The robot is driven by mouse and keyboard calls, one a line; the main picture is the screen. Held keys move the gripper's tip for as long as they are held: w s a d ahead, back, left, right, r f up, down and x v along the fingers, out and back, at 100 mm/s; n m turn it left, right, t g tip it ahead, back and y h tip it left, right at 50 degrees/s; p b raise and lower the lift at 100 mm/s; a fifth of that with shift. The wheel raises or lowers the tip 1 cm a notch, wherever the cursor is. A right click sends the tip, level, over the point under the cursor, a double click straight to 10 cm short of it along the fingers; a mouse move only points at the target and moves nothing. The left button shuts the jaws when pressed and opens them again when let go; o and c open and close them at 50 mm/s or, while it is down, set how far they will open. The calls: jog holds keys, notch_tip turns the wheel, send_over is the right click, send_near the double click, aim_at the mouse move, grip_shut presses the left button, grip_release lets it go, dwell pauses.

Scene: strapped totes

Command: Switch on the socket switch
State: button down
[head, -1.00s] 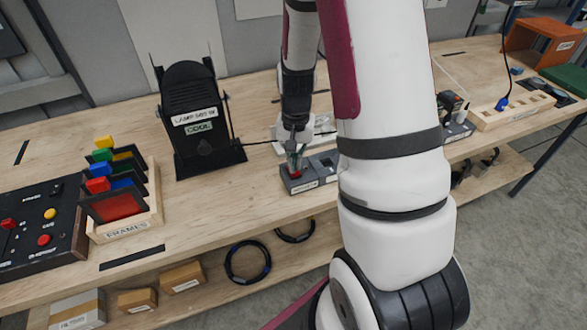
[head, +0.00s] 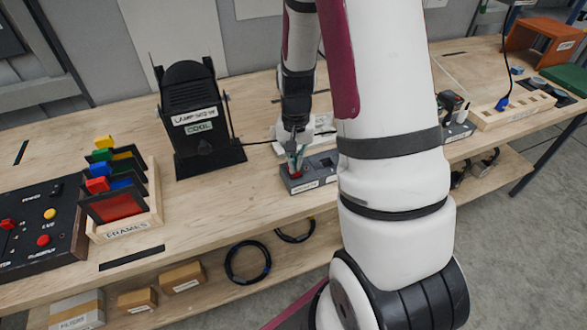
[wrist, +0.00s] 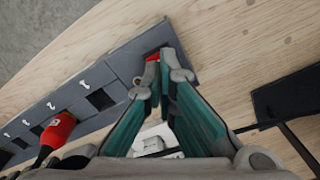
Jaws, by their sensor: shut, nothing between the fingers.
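The grey socket strip (head: 312,182) lies on the wooden bench, with part of it hidden behind my arm. In the wrist view the strip (wrist: 117,66) runs diagonally and shows several dark square openings with white marks. A small red switch (wrist: 153,55) sits at its end. My gripper (head: 294,172) points down over that end of the strip. In the wrist view my gripper (wrist: 163,72) has its teal fingers shut and empty, with the tips right at the red switch and partly covering it. I cannot tell whether they touch it or which way it is tilted.
A red plug (wrist: 58,130) sits at the strip farther along. A black lamp housing (head: 195,115) stands behind left, its cable running toward the strip. A frames rack (head: 127,226) and a dark control panel (head: 40,228) are at left. Bare bench lies between the rack and strip.

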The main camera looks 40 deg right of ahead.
jog(key=shift+f+b, duration=0.3)
jog(key=shift+f, duration=0.7)
dwell(0.4)
jog(key=shift+r, duration=0.15)
jog(key=shift+r+p, duration=1.5)
jog(key=shift+r, duration=1.9)
jog(key=a+r+n+t, duration=0.1)
jog(key=a+r+n, duration=0.1)
jog(key=a+r, duration=0.5)
jog(key=s+a+r+n+t, duration=0.2)
jog(key=s+a+r+n, duration=0.1)
jog(key=s+r, duration=0.5)
jog(key=s+a+r+n+t+b, duration=0.1)
jog(key=s+a+r+n+t, duration=0.1)
jog(key=s+a+r+n, duration=0.2)
jog(key=s+a+r, duration=0.2)
jog(key=s+r, duration=0.2)
jog(key=r, duration=0.1)
jog(key=shift+r+t, duration=0.3)
jog(key=shift+r, duration=0.1)
